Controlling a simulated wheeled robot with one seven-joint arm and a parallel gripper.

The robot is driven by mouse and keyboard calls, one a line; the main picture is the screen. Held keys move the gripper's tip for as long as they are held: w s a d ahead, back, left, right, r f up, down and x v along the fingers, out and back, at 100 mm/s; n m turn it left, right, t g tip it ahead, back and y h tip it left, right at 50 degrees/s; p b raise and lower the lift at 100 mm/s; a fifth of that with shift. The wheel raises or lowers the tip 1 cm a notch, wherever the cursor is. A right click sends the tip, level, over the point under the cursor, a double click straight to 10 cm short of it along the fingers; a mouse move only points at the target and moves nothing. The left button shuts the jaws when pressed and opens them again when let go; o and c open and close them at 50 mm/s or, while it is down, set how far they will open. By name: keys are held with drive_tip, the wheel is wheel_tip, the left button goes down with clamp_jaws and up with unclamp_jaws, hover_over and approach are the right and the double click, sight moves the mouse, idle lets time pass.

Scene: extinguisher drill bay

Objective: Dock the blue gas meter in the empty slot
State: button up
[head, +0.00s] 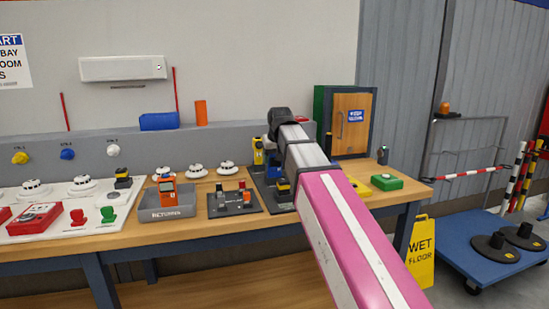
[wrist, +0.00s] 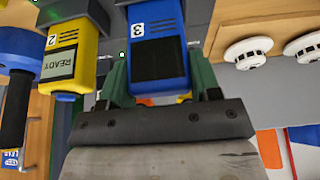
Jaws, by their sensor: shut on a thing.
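The blue gas meter (wrist: 157,45), marked 3, is between the two green fingers of my gripper (wrist: 159,75) in the wrist view. The fingers are shut on its sides. A yellow meter (wrist: 68,62), marked 2 and with a READY screen, is just left of it, apart from it. Small green lights show near the blue meter. In the head view the yellow meter (head: 258,151) is at the charging dock (head: 262,188). My arm hides most of the dock and my gripper there. I cannot tell whether the blue meter is seated.
A grey RETURNS bin (head: 166,212) holds an orange meter (head: 166,186). A dark tray (head: 222,210) with small items lies between bin and dock. White detectors (head: 196,170) are behind. A wooden cabinet (head: 350,122) and green box (head: 387,182) are to the right of the dock.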

drive_tip(key=shift+f, duration=0.55)
idle(0.4)
drive_tip(key=o, duration=1.3)
drive_tip(key=shift+o, duration=0.2)
drive_tip(key=shift+r, duration=0.15)
drive_tip(key=shift+r, duration=3.3)
drive_tip(key=shift+s, duration=0.1)
